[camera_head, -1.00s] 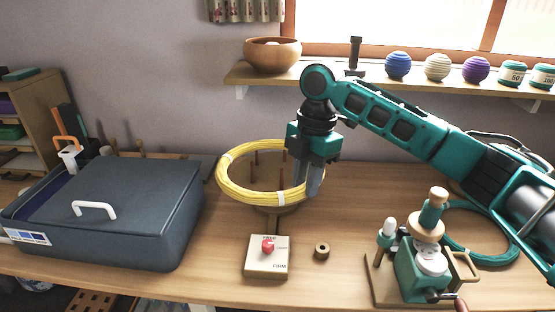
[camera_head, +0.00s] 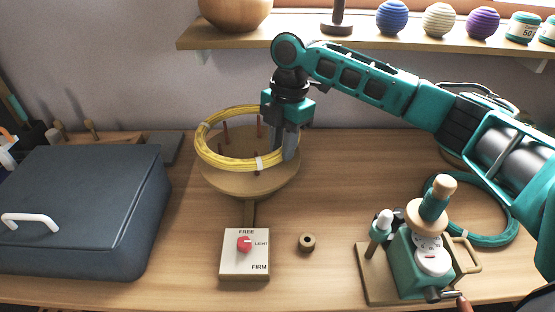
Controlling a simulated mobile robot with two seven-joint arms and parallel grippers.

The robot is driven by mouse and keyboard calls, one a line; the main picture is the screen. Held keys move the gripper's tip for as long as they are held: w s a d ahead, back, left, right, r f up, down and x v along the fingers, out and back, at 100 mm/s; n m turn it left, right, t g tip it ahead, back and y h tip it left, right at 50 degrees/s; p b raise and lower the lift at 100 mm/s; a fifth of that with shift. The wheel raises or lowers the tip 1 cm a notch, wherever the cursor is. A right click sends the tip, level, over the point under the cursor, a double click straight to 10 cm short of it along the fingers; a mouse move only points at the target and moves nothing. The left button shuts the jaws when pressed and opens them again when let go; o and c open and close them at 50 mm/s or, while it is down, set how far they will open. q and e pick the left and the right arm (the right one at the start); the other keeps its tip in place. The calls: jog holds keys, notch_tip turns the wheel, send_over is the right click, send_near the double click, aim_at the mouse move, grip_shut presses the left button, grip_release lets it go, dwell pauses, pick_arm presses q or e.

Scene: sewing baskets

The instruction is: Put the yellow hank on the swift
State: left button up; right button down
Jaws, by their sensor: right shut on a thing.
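The yellow hank (camera_head: 225,160) is a wide ring with white ties. It is around the upright brown pegs of the swift (camera_head: 250,190), a round wooden disc on the table. The hank looks a little above the disc, and I cannot tell whether it touches it. My right gripper (camera_head: 285,155) points down at the hank's right side and is shut on it. My left gripper is not in view.
A dark grey case (camera_head: 80,205) with a white handle stands at left. A teal winder (camera_head: 420,255) stands at right front, with a teal hank (camera_head: 490,238) behind it. The wall shelf (camera_head: 220,40) holds a bowl and yarn balls.

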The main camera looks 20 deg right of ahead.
aim_at(282, 174)
notch_tip(282, 174, down, 5)
jog(key=shift+f+b, duration=0.1)
jog(key=shift+b, duration=0.2)
jog(key=c, duration=0.9)
grip_release()
jog(key=shift+r, duration=0.25)
jog(key=r, duration=0.3)
jog(key=d+r+p, duration=0.1)
jog(key=r, duration=0.6)
jog(key=shift+w+d+r, duration=0.15)
jog(key=shift+w+r, duration=0.05)
jog(key=shift+w, duration=0.1)
jog(key=shift+r, duration=0.6)
